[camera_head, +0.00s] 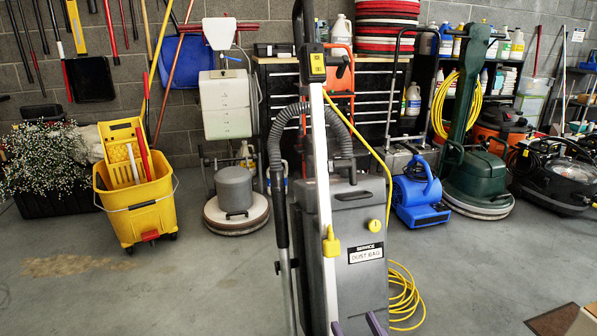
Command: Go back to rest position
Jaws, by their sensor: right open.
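My right gripper (355,327) shows only as two dark purplish fingertips at the bottom edge, right of the middle. The tips are apart, with nothing visible between them. They appear in front of the lower part of a grey upright vacuum (365,225); I cannot tell whether they touch it. The rest of the right gripper and its arm is out of frame. My left gripper is not in view. A stack of red and dark buffer pads (387,25) sits at the top, behind the vacuum.
A yellow mop bucket (150,212) stands at the left. A floor machine (236,200), a blue blower (418,197) and a green floor machine (476,180) stand along the back. A yellow cord (405,300) lies beside the vacuum. The floor at front left is mostly clear.

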